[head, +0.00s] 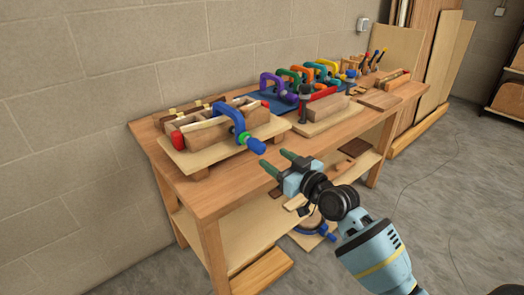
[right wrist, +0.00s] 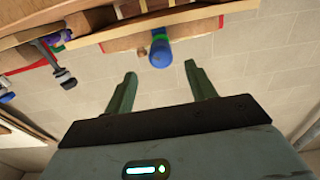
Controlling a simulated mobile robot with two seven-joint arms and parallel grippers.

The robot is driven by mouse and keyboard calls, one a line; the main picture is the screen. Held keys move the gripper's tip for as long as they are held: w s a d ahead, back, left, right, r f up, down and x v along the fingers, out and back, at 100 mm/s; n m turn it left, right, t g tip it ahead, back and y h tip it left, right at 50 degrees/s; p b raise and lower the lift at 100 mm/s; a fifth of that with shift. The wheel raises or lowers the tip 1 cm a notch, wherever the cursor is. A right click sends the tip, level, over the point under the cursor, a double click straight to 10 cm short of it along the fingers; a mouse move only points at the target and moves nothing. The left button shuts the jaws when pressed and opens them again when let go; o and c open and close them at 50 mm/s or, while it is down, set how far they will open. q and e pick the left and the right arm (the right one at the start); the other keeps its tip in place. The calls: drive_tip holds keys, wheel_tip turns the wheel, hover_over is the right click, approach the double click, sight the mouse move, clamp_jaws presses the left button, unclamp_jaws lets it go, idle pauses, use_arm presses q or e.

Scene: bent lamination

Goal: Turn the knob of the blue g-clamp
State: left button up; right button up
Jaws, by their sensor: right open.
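The blue g-clamp (head: 238,122) sits over the front of a bent lamination form (head: 195,138) on the workbench. In the right wrist view the knob (right wrist: 160,55) shows beyond and between the two open fingers (right wrist: 160,92). My left gripper is not in view.
The wooden workbench (head: 225,190) runs along a block wall. Several coloured clamps (head: 300,78) stand on a blue mat farther back. A second board with a wood block (head: 325,107) and dark-handled clamps lies to the right. A lower shelf (head: 245,225) holds wood pieces.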

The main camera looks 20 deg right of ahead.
sight(263, 150)
drive_tip(key=shift+x, duration=3.7)
drive_tip(key=shift+c, duration=0.4)
drive_tip(key=c, duration=0.9)
